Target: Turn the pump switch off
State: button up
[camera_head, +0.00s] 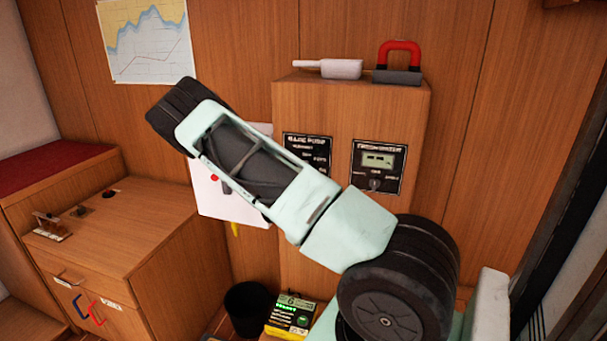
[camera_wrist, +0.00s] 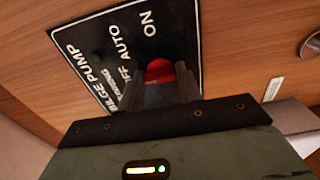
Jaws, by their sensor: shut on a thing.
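The black pump panel (camera_wrist: 120,45) fills the upper middle of the wrist view, with white letters reading bilge pump, off, auto and on. The pump switch has a red tip (camera_wrist: 160,70), which shows between the dark fingers of my gripper (camera_wrist: 160,92). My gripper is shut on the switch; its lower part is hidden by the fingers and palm. I cannot tell which label the switch points to. In the head view, the pump panel (camera_head: 308,149) is partly covered by my arm, and the gripper and switch cannot be made out.
A thermometer panel (camera_head: 378,167) is right of the pump panel on the wooden cabinet (camera_head: 350,105). A red-handled object (camera_head: 399,62) and a white tool (camera_head: 338,68) lie on top.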

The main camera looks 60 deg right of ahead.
dwell(0.5)
jog(key=o, duration=1)
jog(key=b+v, duration=0.3)
jog(key=v, duration=1.4)
jog(key=shift+a+r+b, duration=0.1)
jog(key=shift+a+b, duration=0.2)
jog(key=shift+b, duration=0.05)
